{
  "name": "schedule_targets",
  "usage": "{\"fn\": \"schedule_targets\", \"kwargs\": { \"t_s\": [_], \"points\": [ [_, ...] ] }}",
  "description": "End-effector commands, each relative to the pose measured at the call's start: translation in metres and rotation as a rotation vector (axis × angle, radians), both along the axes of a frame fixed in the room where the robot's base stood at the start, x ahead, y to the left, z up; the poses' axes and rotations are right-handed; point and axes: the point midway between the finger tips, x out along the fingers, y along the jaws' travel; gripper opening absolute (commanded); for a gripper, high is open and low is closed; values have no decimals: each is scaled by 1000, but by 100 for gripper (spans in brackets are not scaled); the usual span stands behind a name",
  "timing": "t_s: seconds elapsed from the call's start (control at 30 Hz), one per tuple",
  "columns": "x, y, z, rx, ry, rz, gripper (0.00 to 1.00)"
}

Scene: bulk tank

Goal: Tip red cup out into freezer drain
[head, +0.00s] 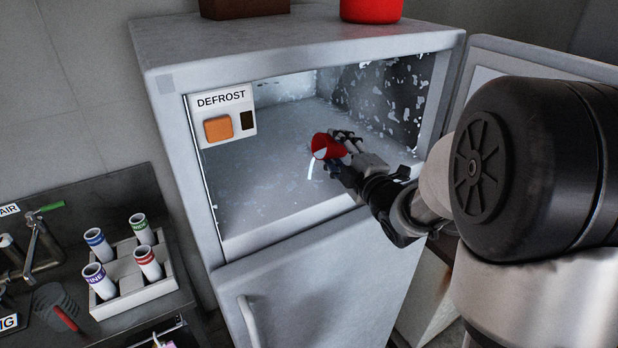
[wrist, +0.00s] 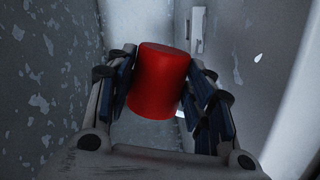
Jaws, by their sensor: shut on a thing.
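The red cup (head: 319,144) is inside the open freezer compartment (head: 255,205), in my gripper (head: 342,150). It is tipped well over on its side, above the compartment floor. In the wrist view the red cup (wrist: 160,82) sits between both fingers of my gripper (wrist: 160,95), which is shut on it. A thin white streak (head: 310,170) shows just below the cup; I cannot tell whether it is liquid or a mark on the floor. I cannot make out the drain or the cup's inside clearly.
A DEFROST panel (head: 223,117) with an orange button is at the opening's upper left. The frosted side wall (head: 385,100) is close to my gripper. A red object (head: 371,8) stands on top. A rack (head: 157,290) of several labelled tubes is on the left bench.

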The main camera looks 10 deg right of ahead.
Motion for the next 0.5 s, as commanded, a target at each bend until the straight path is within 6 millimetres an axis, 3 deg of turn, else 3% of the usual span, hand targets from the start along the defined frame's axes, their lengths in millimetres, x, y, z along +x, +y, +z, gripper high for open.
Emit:
{"fn": "schedule_targets", "kwargs": {
  "t_s": [0.5],
  "points": [
    [-2,6,2,-55,-20,2,20]
  ]
}}
